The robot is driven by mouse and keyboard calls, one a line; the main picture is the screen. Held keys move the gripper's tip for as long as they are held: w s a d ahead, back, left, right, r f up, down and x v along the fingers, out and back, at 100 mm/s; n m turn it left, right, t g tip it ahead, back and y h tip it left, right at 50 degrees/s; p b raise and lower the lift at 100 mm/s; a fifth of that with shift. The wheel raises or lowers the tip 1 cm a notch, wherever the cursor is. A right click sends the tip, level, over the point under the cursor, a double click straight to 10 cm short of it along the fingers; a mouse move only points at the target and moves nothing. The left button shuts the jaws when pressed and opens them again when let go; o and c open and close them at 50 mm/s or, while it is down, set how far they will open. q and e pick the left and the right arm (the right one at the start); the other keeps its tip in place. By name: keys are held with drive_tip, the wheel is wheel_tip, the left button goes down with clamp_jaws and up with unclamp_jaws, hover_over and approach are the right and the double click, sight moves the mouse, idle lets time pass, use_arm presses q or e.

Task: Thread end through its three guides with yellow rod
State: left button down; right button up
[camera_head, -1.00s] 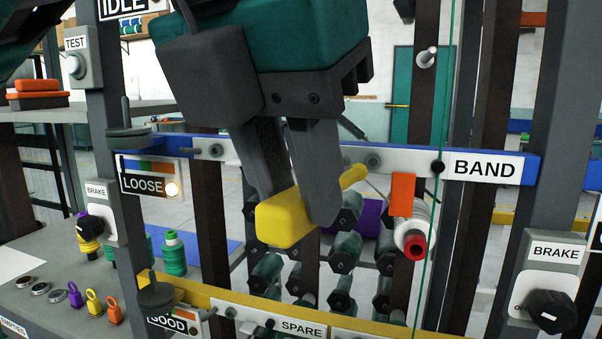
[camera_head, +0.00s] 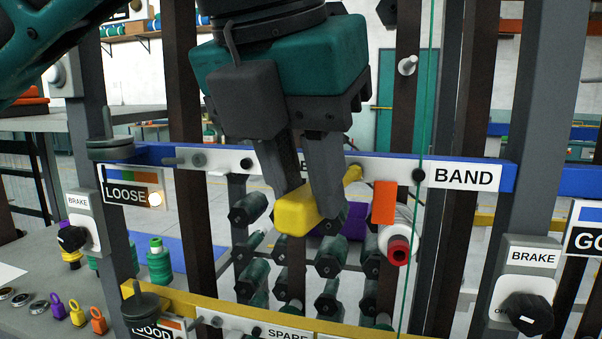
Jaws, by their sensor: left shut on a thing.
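My left gripper (camera_head: 312,200) is shut on the yellow rod (camera_head: 296,216) by its thick block-shaped handle. The rod's thinner tip points up and right, in front of the blue rail with the BAND label (camera_head: 463,177). A green thread (camera_head: 420,120) runs straight down right of the gripper, apart from the rod tip. A dark round piece (camera_head: 418,175) sits beside the thread. A white spool with a red centre (camera_head: 397,246) hangs below an orange tag (camera_head: 383,203). My right gripper is out of view.
Several dark green bobbins (camera_head: 328,262) fill the rack behind the rod. A yellow rail with the SPARE label (camera_head: 287,333) crosses below. BRAKE knobs stand at the left (camera_head: 74,238) and right (camera_head: 525,313). Dark uprights (camera_head: 187,150) stand close around the arm.

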sight(300, 217)
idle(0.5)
use_arm(q)
drive_tip(key=shift+s+a+f+b, duration=0.1)
drive_tip(key=shift+s+a+b, duration=0.15)
drive_tip(key=shift+s+b, duration=0.4)
drive_tip(key=shift+s+a+b, duration=0.15)
drive_tip(key=shift+s+b, duration=0.05)
drive_tip(key=shift+s, duration=0.45)
drive_tip(key=shift+s+a+b, duration=0.15)
drive_tip(key=shift+s, duration=0.45)
drive_tip(key=shift+d, duration=0.1)
drive_tip(key=shift+w+d+p, duration=0.45)
drive_tip(key=shift+w+d, duration=0.3)
drive_tip(key=shift+d, duration=0.3)
drive_tip(key=shift+w+d+p, duration=0.45)
drive_tip(key=shift+w+d, duration=0.25)
drive_tip(key=shift+d, duration=0.35)
